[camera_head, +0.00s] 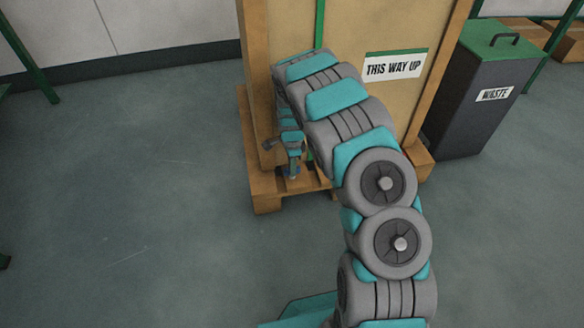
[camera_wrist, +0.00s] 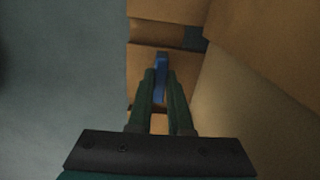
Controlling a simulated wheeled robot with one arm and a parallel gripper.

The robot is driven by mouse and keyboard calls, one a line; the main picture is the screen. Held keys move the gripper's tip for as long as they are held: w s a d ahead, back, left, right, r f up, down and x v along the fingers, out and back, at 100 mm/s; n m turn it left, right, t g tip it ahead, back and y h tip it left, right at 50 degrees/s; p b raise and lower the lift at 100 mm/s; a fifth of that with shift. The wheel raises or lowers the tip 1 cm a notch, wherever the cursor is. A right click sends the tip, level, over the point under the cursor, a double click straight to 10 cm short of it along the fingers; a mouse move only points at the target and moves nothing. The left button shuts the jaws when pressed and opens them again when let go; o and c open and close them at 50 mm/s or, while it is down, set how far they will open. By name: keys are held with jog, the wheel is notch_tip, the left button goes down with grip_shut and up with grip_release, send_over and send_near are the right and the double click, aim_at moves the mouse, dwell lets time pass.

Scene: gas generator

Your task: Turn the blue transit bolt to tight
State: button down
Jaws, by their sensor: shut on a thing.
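The blue transit bolt (camera_wrist: 161,68) shows in the wrist view between the tips of my gripper (camera_wrist: 160,80). The two dark green fingers are shut on it, one at each side. I cannot tell how far the bolt is turned.
A tall wooden crate (camera_head: 432,85) with a "THIS WAY UP" label (camera_head: 394,66) stands on the pallet, close beside my gripper. A dark waste bin (camera_head: 478,95) stands to the right. The grey floor (camera_head: 140,190) at left is clear.

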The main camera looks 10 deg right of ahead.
jog(key=shift+m, duration=0.3)
jog(key=c, duration=0.8)
grip_release()
jog(key=shift+c, duration=0.2)
notch_tip(320, 180, up, 8)
jog(key=shift+f+p, duration=0.15)
jog(key=shift+p, duration=0.2)
